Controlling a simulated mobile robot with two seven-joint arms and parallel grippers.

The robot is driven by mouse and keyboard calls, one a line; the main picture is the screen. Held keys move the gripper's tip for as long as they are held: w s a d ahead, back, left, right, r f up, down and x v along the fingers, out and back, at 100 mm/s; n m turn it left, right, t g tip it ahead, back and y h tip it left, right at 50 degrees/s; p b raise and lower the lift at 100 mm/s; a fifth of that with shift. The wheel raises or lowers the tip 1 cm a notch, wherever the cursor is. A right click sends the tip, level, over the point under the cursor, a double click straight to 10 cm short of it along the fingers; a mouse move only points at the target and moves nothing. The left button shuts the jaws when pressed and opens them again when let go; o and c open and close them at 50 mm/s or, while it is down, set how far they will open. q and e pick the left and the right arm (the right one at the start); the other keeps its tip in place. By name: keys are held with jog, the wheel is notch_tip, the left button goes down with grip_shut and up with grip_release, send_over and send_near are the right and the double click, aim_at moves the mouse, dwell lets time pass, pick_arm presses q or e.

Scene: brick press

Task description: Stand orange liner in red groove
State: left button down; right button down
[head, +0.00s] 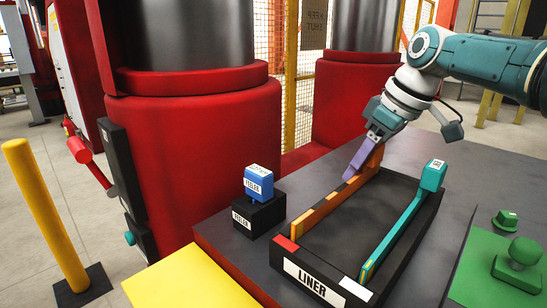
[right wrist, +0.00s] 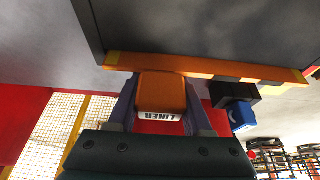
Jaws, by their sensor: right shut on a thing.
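The orange liner (head: 322,211) is a long upright strip with a taller block at its far end. It runs along the left side of the black tray labelled LINER (head: 312,279), in line with the red mark (head: 286,244) at the front left corner. I cannot tell whether its lower edge is fully down in the groove. My right gripper (head: 364,156) is shut on the end block. In the right wrist view the orange block (right wrist: 162,92) sits between both purple fingers. My left gripper is out of view.
A teal liner (head: 403,226) stands along the tray's right side, behind a white mark (head: 355,290). A blue-topped stamp (head: 259,183) on a black block (head: 258,214) stands left of the tray. Green pieces (head: 515,262) lie at right. Red press columns (head: 205,150) rise behind.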

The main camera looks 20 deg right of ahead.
dwell(0.5)
jog(key=c, duration=0.5)
grip_release()
jog(key=shift+o, duration=1.3)
jog(key=shift+f, duration=0.15)
jog(key=shift+d+r, duration=0.1)
jog(key=shift+r, duration=0.2)
jog(key=w+a+r+p+v, duration=0.1)
jog(key=w+p+v, duration=0.1)
jog(key=p+v, duration=0.8)
jog(key=v, duration=0.6)
